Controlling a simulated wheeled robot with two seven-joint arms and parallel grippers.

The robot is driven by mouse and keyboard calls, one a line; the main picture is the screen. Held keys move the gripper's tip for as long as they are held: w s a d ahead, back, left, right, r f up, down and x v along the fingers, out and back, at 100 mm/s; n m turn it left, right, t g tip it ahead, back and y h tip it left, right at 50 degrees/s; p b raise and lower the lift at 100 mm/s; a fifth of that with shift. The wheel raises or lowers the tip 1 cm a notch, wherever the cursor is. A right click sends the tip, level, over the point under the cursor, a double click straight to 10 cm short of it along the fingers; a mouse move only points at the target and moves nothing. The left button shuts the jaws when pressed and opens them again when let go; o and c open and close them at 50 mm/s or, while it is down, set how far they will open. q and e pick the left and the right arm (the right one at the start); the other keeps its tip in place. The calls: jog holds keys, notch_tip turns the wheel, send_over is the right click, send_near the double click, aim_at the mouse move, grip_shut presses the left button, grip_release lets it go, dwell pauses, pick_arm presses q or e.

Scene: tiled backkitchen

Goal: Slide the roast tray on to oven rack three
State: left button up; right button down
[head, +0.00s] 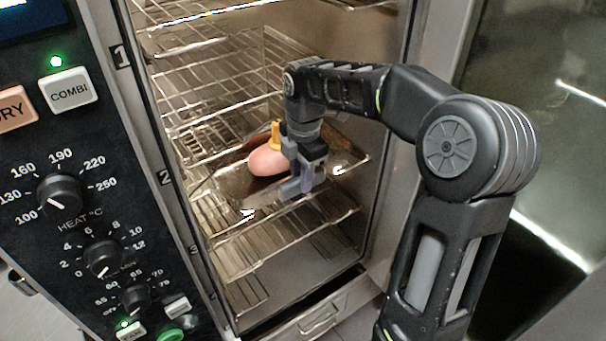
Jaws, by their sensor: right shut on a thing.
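The roast tray (229,186) is a shiny metal tray inside the open oven, between the number 2 and number 3 marks. A pink roast (268,161) lies on it, with an orange-yellow piece (276,135) standing at its back. My right gripper (304,188) reaches in from the right and is shut on the tray's front edge. The gripper hides part of the roast and tray. Oven rack three (285,232) shows just below the tray. I cannot tell whether the tray rests on it. My left gripper is out of view.
Other wire racks (205,60) sit above, and a lower rack (240,290) below. The control panel (60,150) with knobs stands left of the opening. The oven's right frame (392,200) is close to my right arm. A drawer handle (320,320) is below.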

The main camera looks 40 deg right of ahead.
jog(key=shift+w+a, duration=0.3)
jog(key=c, duration=1.5)
grip_release()
jog(key=shift+s+d+r, duration=0.1)
jog(key=shift+s, duration=0.05)
jog(key=shift+c, duration=0.2)
jog(key=o, duration=0.4)
jog(key=shift+s+f, duration=0.1)
jog(key=shift+f, duration=0.1)
jog(key=shift+s+r+b, duration=0.2)
jog(key=shift+r+b, duration=0.1)
jog(key=shift+r, duration=3.7)
notch_tip(320, 180, up, 8)
jog(key=p, duration=0.7)
jog(key=shift+p, duration=0.4)
